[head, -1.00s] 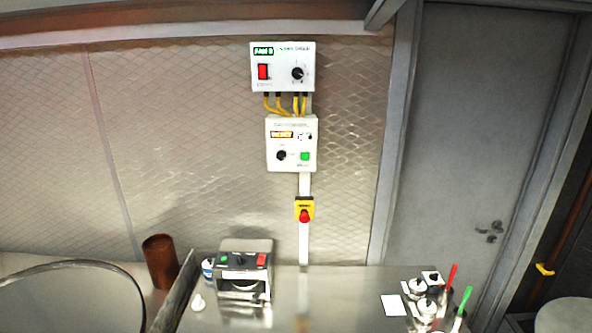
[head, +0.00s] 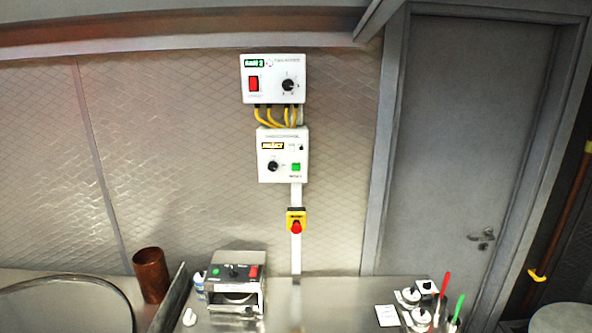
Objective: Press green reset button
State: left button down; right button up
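The green reset button (head: 296,167) is a small square at the lower right of a white control box (head: 284,146) on the metal wall. A black knob (head: 273,166) sits to its left, with a yellow-and-black label above. Another green button (head: 216,272) shows on the small counter machine (head: 237,290). Neither gripper is in the head view, so where they are relative to the button cannot be seen.
Above is a white box (head: 272,79) with a red switch, joined by yellow cables. Below is a red emergency stop (head: 296,226). A copper cylinder (head: 151,275) and white-lidded jars (head: 410,296) stand on the counter. A grey door (head: 452,150) is right.

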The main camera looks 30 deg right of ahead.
grip_shut()
dwell(1.4)
